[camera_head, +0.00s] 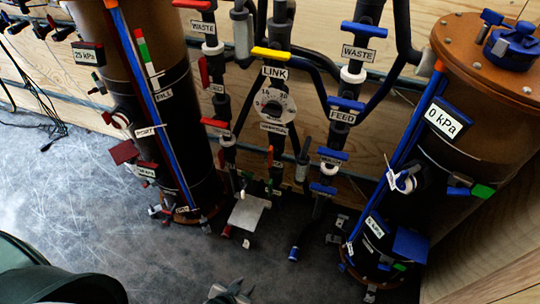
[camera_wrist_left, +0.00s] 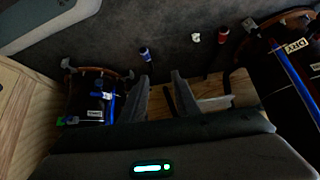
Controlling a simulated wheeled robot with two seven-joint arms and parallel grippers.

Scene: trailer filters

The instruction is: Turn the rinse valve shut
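Several lever valves sit on the dark pipes between two tanks in the head view, but I cannot read a rinse label on any of them. Small labels show by a red lever (camera_head: 215,123) on the left pipe and a blue lever (camera_head: 332,153) on the right pipe; their text is too small to be sure of. My left gripper (camera_head: 230,292) shows at the bottom edge of the head view, low and in front of the pipes, apart from every valve. In the left wrist view its two fingers (camera_wrist_left: 160,76) stand apart with nothing between them. My right gripper is not in view.
A brown tank with a blue cap (camera_head: 512,45) stands at right, another tank (camera_head: 110,30) at left. The grey floor (camera_head: 70,190) is open at left; cables lie near the wall.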

